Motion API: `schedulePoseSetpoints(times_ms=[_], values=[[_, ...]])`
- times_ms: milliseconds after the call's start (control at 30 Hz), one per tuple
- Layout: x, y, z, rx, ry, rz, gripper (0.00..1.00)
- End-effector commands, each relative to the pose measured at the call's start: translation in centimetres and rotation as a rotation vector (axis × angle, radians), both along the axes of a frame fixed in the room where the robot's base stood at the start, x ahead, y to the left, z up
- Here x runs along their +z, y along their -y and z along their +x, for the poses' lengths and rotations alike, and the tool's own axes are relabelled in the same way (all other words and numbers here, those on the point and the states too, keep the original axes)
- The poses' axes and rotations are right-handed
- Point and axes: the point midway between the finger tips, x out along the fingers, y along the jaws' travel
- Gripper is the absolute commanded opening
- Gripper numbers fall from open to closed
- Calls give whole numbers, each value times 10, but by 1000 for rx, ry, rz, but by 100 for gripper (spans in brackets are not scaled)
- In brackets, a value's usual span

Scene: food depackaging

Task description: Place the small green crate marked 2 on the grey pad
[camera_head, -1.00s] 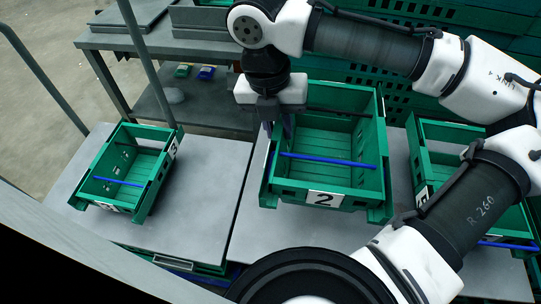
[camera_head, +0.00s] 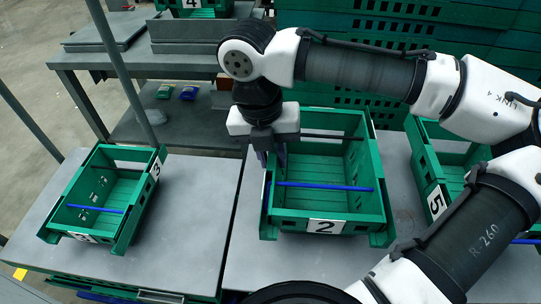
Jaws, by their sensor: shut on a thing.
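The small green crate marked 2 (camera_head: 325,226) is in the middle of the camera_head view, with a blue bar across its inside. It appears over the grey table surface on the right; I cannot tell whether it touches it. My gripper (camera_head: 270,152) is shut on the crate's left wall, pointing down. The fingertips are partly hidden by the crate wall. A grey pad-like plate (camera_head: 103,30) lies on the bench at the upper left; I cannot tell whether it is the task's grey pad.
A green crate marked 3 (camera_head: 128,228) stands on the left grey surface (camera_head: 190,215). A crate marked 5 (camera_head: 428,165) is close on the right. A crate marked 4 (camera_head: 218,13) is at the top. Stacked green crates (camera_head: 440,45) stand behind. Upright poles rise at the left.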

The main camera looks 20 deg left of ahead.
Motion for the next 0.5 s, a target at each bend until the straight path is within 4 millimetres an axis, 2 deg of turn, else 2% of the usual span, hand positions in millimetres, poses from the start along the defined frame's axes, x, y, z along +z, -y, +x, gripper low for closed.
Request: schedulePoseSetpoints(times_ms=[167, 200, 300, 367, 500], values=[[-3, 0, 0, 1, 0, 0, 0], [-3, 0, 0, 0, -1, 0, 24], [-3, 0, 0, 0, 0, 0, 37], [-3, 0, 0, 0, 0, 0, 42], [-3, 0, 0, 0, 0, 0, 42]])
